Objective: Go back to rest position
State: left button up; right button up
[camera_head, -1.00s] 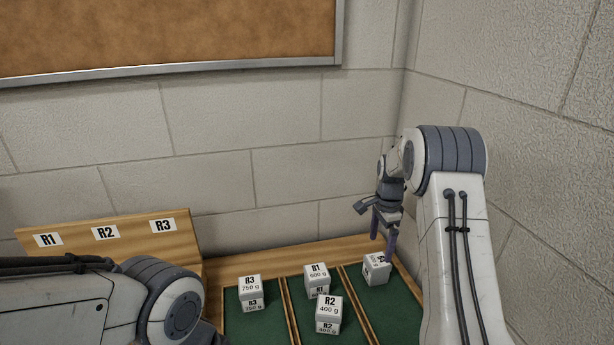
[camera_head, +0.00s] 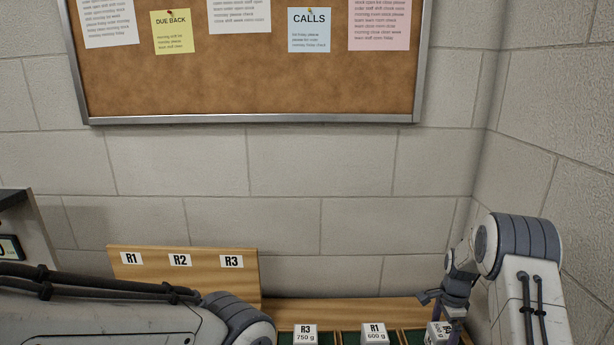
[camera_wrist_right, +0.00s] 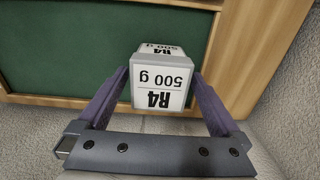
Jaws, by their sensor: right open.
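My right gripper (camera_head: 452,312) hangs over the right end of the tray, at the right of the head view. In the right wrist view its jaws (camera_wrist_right: 160,88) are open, with one purple finger on either side of a white block marked R4 500 g (camera_wrist_right: 162,84). Whether the fingers touch the block I cannot tell. The block also shows at the bottom of the head view (camera_head: 436,333), partly behind the gripper. My left arm comes in at the lower left, but its gripper is out of view.
White blocks marked R3 750 g (camera_head: 305,332) and R1 600 g (camera_head: 375,331) stand in the green-lined tray, cut off by the lower edge. A wooden board (camera_head: 200,281) labelled R1, R2, R3 stands behind at the left. Walls close in behind and right; a corkboard (camera_head: 250,85) hangs above.

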dwell(0.3)
jog(key=shift+f+p, duration=0.3)
jog(key=shift+f, duration=0.2)
notch_tip(320, 180, down, 2)
notch_tip(320, 180, up, 12)
jog(key=b, duration=0.3)
jog(key=shift+r, duration=0.15)
notch_tip(320, 180, down, 13)
jog(key=p, duration=0.3)
notch_tip(320, 180, up, 4)
jog(key=shift+r+b, duration=0.1)
jog(key=shift+b, duration=0.45)
jog(key=shift+r, duration=0.3)
jog(key=shift+s+d+r, duration=0.15)
jog(key=shift+s+r, duration=0.1)
